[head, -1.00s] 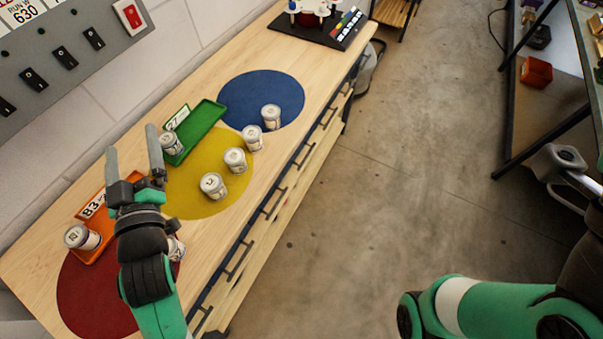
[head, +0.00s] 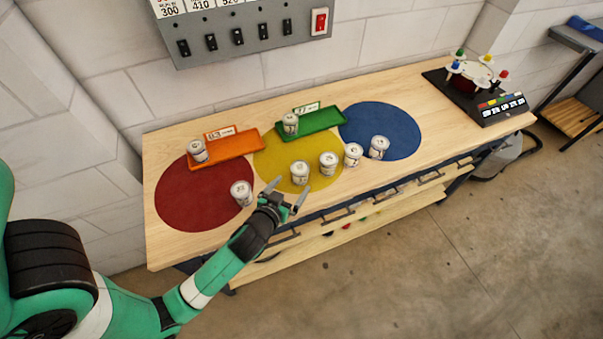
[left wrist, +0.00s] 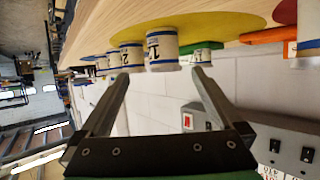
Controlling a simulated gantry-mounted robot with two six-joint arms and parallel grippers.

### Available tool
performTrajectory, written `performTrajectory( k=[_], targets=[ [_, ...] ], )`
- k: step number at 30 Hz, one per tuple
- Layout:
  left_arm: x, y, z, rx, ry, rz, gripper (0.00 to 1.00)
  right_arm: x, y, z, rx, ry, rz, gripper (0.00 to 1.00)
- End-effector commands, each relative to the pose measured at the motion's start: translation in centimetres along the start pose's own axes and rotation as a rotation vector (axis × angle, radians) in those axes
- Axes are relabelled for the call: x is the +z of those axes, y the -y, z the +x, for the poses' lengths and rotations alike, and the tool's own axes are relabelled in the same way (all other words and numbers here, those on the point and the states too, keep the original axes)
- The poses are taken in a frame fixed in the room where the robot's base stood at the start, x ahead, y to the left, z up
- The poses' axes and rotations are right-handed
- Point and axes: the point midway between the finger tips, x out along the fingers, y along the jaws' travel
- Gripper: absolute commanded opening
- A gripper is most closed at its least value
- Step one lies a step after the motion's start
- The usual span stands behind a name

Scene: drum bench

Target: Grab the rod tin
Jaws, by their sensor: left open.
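Several white tins with small dark label marks stand upright on the bench. I cannot tell from the labels which is the rod tin. My left gripper (head: 287,192) is open and empty at the bench's front edge, close to the nearest tin on the yellow disc (head: 300,173). In the left wrist view, that tin (left wrist: 161,48) shows a dark bar-like mark, beyond and between the open fingertips (left wrist: 160,75). Other tins stand on the yellow disc (head: 328,163), between discs (head: 353,154), on blue (head: 379,147) and on red (head: 241,193). My right gripper is out of view.
An orange tray (head: 236,146) holds one tin (head: 198,151). A green tray (head: 330,117) holds another tin (head: 291,123). A switch panel (head: 245,38) is on the wall behind. A black stand with coloured knobs (head: 478,95) is at the bench's far right. Drawer handles line the front.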

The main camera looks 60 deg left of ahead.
Motion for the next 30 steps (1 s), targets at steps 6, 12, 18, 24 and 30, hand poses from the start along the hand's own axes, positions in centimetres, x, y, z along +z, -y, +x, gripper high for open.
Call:
performTrajectory(
  k=[6,12,18,24,30],
  targets=[
    [0.0,0.0,3.4,-0.001,0.000,-0.001,1.00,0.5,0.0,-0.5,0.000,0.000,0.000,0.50],
    [-0.1,0.2,4.1,-0.001,-0.001,0.000,1.00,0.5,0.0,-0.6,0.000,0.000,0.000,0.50],
    [-0.5,0.8,7.5,-0.001,-0.002,-0.003,1.00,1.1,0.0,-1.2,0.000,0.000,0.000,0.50],
    [-0.6,0.7,8.9,0.001,-0.001,0.001,1.00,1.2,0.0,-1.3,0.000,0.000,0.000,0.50],
    [-0.7,0.7,8.8,0.001,0.000,0.000,0.89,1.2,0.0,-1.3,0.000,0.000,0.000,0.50]
  ],
)
